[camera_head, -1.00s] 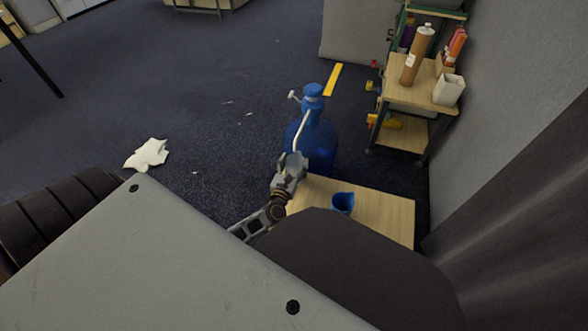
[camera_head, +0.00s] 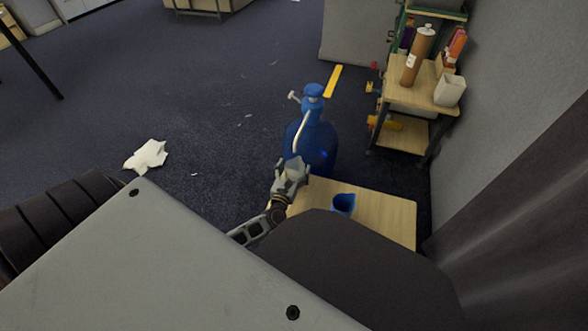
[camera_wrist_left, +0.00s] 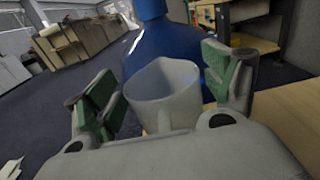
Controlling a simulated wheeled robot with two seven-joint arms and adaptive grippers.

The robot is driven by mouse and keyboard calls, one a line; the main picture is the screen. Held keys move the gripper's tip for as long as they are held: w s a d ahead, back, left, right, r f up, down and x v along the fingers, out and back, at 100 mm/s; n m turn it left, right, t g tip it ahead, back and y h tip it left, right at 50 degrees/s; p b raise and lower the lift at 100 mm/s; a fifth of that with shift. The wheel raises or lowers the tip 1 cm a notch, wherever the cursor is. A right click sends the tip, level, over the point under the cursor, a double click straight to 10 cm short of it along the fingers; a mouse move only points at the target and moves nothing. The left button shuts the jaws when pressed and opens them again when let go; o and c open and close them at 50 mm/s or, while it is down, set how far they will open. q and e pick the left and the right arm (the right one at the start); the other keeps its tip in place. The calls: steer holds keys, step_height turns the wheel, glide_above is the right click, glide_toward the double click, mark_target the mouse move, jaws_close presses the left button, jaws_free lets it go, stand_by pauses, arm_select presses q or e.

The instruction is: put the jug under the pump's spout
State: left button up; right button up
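The jug (camera_wrist_left: 165,90) is a pale grey open-topped vessel between my left gripper's green-padded fingers (camera_wrist_left: 165,98), its handle toward the wrist camera. The exact gap between spout and jug cannot be told. My right gripper is out of view.
A small wooden table (camera_head: 385,215) bears a blue cup-like vessel (camera_head: 343,203). A shelf cart (camera_head: 405,95) with bottles and a white container (camera_head: 450,90) stands at the right by a grey wall. White crumpled paper (camera_head: 147,156) lies on the open floor at left.

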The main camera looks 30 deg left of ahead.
arm_select(q)
steer(key=shift+r, duration=0.15)
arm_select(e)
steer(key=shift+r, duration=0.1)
arm_select(q)
steer(key=p+v, duration=0.3)
steer(key=v, duration=0.9)
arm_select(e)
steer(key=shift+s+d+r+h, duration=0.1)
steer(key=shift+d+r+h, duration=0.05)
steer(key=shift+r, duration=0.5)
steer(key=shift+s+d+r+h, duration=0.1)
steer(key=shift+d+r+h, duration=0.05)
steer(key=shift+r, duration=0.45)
